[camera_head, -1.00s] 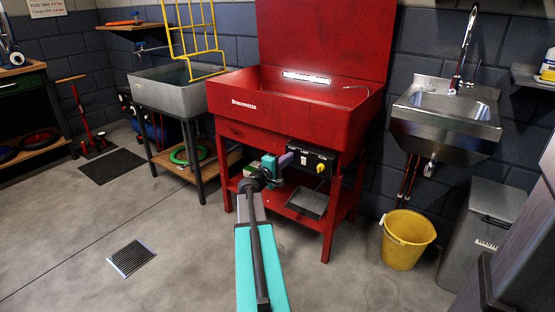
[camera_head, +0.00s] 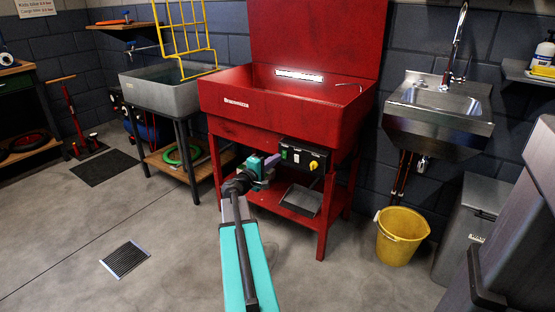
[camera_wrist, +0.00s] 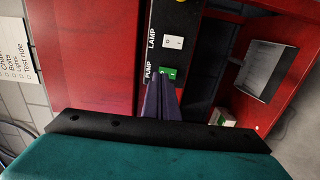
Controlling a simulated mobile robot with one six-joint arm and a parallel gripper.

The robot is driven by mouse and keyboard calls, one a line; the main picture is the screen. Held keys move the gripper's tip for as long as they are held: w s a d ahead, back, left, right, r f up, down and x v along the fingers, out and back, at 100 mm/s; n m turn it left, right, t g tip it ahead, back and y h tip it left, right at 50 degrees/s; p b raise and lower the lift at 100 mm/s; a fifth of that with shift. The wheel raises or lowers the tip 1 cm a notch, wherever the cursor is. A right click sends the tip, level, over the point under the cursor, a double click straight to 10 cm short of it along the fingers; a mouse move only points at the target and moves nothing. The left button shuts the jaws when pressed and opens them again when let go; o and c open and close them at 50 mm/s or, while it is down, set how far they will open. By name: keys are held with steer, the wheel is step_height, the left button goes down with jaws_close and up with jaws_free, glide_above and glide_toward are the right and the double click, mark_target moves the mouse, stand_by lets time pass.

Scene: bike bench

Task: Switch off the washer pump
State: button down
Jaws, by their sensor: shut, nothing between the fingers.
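The washer is a red parts-washing cabinet (camera_head: 285,105) with a raised lid. Its black control box (camera_head: 303,155) hangs under the front of the basin. The green pump switch (camera_wrist: 170,72), beside the word PUMP, shows in the wrist view; its rocker position is not clear. The white lamp switch (camera_wrist: 173,42) sits beside it, and a yellow knob (camera_head: 313,166) is at the box's right. My gripper (camera_wrist: 162,84) is shut and empty. Its purple fingertips are at the edge of the pump switch, covering part of it; I cannot tell whether they touch.
A grey sink (camera_head: 165,95) with a yellow rack stands left of the washer. A steel basin (camera_head: 440,105), a yellow bucket (camera_head: 400,237) and a grey bin (camera_head: 470,215) are at right. The washer's lower shelf (camera_head: 268,200) lies below my gripper. The floor in front is mostly clear.

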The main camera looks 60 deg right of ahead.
steer(key=w+a+p, duration=0.1)
steer(key=a, duration=0.8)
steer(key=shift+a+r, duration=0.3)
steer(key=shift+r, duration=0.05)
steer(key=shift+w+p, duration=0.1)
steer(key=shift+p, duration=0.2)
